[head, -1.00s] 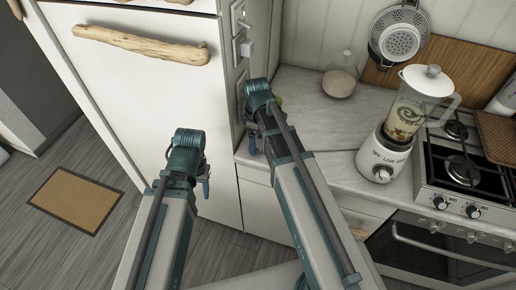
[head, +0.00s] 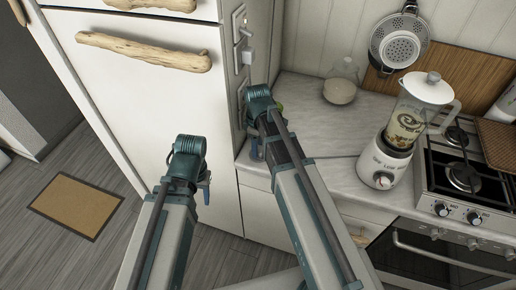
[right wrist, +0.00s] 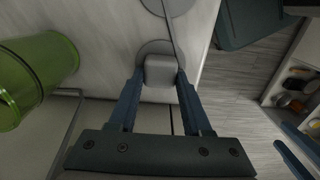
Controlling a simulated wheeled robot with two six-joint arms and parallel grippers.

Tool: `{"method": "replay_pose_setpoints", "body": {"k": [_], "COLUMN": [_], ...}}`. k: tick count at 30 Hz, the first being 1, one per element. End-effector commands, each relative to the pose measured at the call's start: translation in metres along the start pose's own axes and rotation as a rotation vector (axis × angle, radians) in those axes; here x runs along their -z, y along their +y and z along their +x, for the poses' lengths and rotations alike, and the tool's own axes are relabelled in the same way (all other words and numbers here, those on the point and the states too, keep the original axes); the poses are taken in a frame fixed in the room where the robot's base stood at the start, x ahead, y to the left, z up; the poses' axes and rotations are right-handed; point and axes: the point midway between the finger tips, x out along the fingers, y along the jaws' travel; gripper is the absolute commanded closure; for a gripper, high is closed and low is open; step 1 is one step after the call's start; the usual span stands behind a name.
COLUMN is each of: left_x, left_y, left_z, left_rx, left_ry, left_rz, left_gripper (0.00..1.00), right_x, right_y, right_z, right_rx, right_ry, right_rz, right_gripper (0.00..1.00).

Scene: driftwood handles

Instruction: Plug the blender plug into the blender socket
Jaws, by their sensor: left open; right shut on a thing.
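The blender (head: 402,128) stands on the counter beside the stove. A thin dark cord runs left from it along the counter. In the right wrist view my right gripper (right wrist: 161,76) is shut on a grey block-shaped plug (right wrist: 160,72). A round grey socket disc (right wrist: 150,47) shows right behind the plug. I cannot tell how deep the plug sits in it. In the head view my right gripper (head: 256,150) is at the cabinet side, with the plug hidden. My left gripper (head: 204,190) is open and empty in front of the white cabinet door.
More wall outlets (head: 239,26) run up the cabinet side, one with a light plug (head: 247,55) in it. A green container (right wrist: 38,75) stands left of the right gripper. A glass jar (head: 341,85) stands behind on the counter. The counter's middle is clear except for the cord.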

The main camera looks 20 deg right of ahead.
Motion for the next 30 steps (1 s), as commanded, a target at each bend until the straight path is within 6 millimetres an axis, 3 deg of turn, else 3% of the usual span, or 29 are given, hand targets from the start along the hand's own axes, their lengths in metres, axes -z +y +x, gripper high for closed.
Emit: {"method": "replay_pose_setpoints", "body": {"k": [13, 24, 30], "left_x": [-0.003, -0.003, -0.003], "left_y": [-0.004, -0.004, -0.004], "left_z": [-0.043, -0.044, -0.047], "left_rx": [0.000, 0.000, 0.000], "left_ry": [0.000, 0.000, 0.000], "left_rz": [0.000, 0.001, 0.001], "left_gripper": [0.50, 0.50, 0.50], "right_x": [0.000, 0.008, 0.013], "right_y": [0.000, -0.097, -0.134], "right_z": [-0.043, -0.044, -0.048], "right_rx": [0.001, 0.001, 0.000], "right_ry": [0.000, 0.000, 0.000], "right_rz": [0.000, -0.006, -0.004], "right_gripper": [1.00, 1.00, 1.00]}}
